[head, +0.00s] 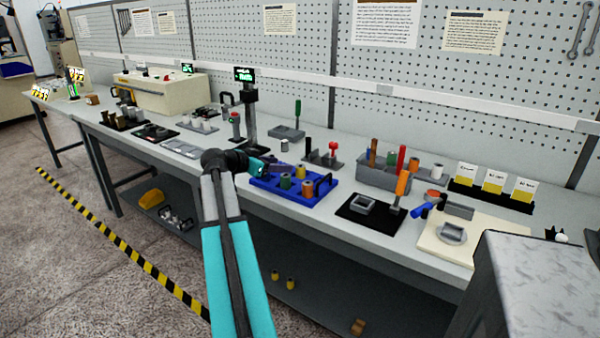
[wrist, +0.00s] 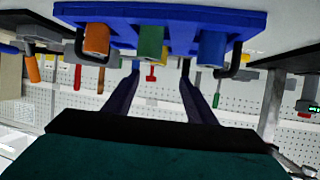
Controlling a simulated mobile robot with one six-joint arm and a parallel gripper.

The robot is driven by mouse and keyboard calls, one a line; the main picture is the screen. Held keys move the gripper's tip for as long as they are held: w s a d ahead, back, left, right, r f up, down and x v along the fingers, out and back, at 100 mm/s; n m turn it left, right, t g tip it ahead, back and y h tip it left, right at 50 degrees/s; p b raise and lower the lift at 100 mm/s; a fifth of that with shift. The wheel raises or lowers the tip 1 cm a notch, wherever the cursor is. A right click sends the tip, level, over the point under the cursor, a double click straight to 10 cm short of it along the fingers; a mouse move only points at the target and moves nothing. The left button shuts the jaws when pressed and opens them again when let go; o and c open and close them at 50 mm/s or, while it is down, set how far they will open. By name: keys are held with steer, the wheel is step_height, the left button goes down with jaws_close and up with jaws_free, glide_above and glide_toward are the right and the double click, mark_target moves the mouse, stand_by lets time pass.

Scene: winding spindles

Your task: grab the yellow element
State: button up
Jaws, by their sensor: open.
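A small pale-yellow cylinder (head: 300,171) stands upright on the blue tray (head: 290,203), behind a green cylinder (head: 285,181) and an orange cylinder (head: 307,188). My gripper (head: 284,168) reaches in over the tray's left part, its dark fingers pointing right, close to the yellow cylinder. The wrist view is upside down. In it the fingers (wrist: 160,68) are spread with nothing between them. Beyond them are the tray's orange (wrist: 96,39), green (wrist: 150,42) and blue (wrist: 212,46) cylinders.
The tray has black handles; one (head: 323,184) stands at its right. A stand with a display (head: 248,110) is behind my arm. A grey bin of tools (head: 385,178) and a black mat (head: 370,213) lie right. Small yellow cylinders (head: 290,283) are on the lower shelf.

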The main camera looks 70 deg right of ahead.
mark_target(299, 166)
steer(key=shift+x, duration=2.15)
steer(key=shift+p+x, duration=0.75)
steer(key=shift+x, duration=1.85)
steer(key=shift+s+a, duration=0.15)
steer(key=shift+s, duration=0.05)
steer(key=c, duration=1.1)
steer(key=shift+c, duration=0.2)
step_height(299, 166, up, 10)
steer(key=b, duration=0.1)
